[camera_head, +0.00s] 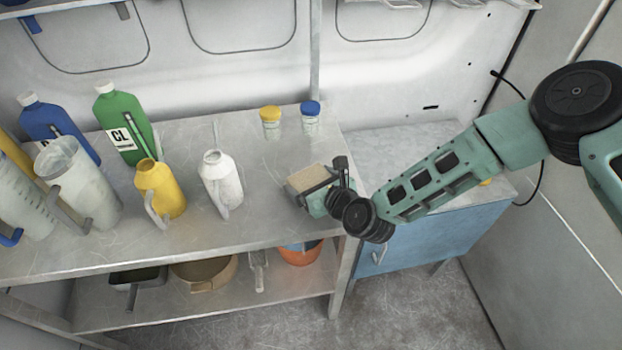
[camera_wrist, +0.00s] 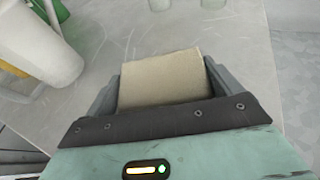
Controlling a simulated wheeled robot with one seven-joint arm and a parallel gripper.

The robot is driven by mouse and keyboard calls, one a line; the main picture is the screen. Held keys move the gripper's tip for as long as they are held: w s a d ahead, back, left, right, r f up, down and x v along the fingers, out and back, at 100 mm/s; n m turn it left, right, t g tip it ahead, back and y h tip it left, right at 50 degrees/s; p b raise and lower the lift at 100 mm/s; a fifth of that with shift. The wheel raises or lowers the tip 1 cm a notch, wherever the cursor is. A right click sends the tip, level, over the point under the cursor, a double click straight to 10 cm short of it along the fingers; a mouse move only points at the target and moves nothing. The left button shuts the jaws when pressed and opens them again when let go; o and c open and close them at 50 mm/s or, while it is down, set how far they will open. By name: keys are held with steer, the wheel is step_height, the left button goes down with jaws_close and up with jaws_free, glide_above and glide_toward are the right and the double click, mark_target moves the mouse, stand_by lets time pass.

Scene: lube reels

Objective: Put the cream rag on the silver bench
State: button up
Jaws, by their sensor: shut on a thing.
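The cream rag (camera_head: 309,178) is a folded, block-like cloth held in my gripper (camera_head: 318,190). In the wrist view the rag (camera_wrist: 163,78) sits between the two grey fingers, which are shut on it from both sides. The silver bench (camera_head: 265,210) is the long scratched metal worktop at the left. My gripper and the rag are over its right end, near the right edge. I cannot tell whether the rag touches the top. The rag's lower part is hidden by my gripper.
A white jug (camera_head: 220,182), a yellow jug (camera_head: 160,190) and green (camera_head: 125,125) and blue bottles stand left on the bench. Two small jars (camera_head: 270,122) with yellow and blue lids stand behind. A blue cabinet (camera_head: 440,235) is at the right. The bench's front middle is clear.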

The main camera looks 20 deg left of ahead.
steer(key=shift+f, duration=0.1)
steer(key=shift+f+b, duration=0.15)
steer(key=shift+b, duration=0.15)
steer(key=o, duration=0.7)
steer(key=shift+r, duration=0.2)
steer(key=shift+d+r, duration=0.1)
steer(key=b+v, duration=0.2)
steer(key=v, duration=0.9)
steer(key=shift+s+d+r, duration=0.2)
steer(key=shift+s+d, duration=0.05)
steer(key=shift+d, duration=0.05)
